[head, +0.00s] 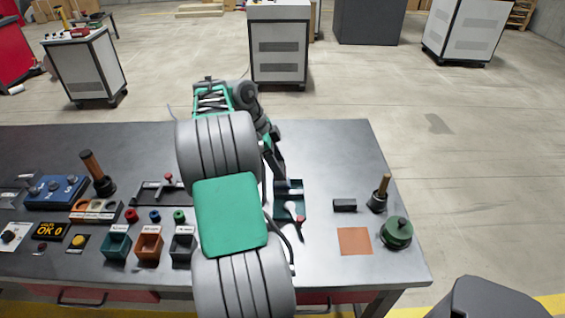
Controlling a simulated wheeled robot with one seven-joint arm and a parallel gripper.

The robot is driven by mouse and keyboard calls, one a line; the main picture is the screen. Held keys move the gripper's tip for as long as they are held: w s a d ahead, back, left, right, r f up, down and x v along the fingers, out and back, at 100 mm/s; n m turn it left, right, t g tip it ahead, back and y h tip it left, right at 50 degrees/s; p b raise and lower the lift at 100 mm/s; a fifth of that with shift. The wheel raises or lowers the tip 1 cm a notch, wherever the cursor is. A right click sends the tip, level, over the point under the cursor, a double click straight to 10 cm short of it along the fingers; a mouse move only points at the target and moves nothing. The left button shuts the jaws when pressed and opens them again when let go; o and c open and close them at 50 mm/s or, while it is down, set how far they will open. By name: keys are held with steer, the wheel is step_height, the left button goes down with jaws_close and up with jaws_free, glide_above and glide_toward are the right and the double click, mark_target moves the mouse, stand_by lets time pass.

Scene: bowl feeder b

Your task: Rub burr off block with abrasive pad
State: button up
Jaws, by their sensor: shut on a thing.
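My gripper (283,183) is small in view, pointing down at the dark green tray (290,213) right of the arm's big grey links. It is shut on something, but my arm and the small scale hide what. A dark rectangular block (344,205) lies on the bench to the right of the tray, apart from my gripper. A flat orange-brown square (354,241) lies in front of it; I cannot tell whether it is the abrasive pad or a mat. No burr can be made out.
A wooden-handled tool (379,193) stands at the right, behind a round green item (397,233). Green, orange and grey bins (148,247) and coloured knobs sit left of my arm. The bench's back right is clear.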

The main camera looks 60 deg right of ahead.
steer(key=shift+p+v, duration=0.35)
steer(key=shift+v, duration=0.45)
step_height(320, 180, up, 3)
steer(key=p, duration=0.3)
steer(key=shift+d+r, duration=0.1)
steer(key=shift+r, duration=0.1)
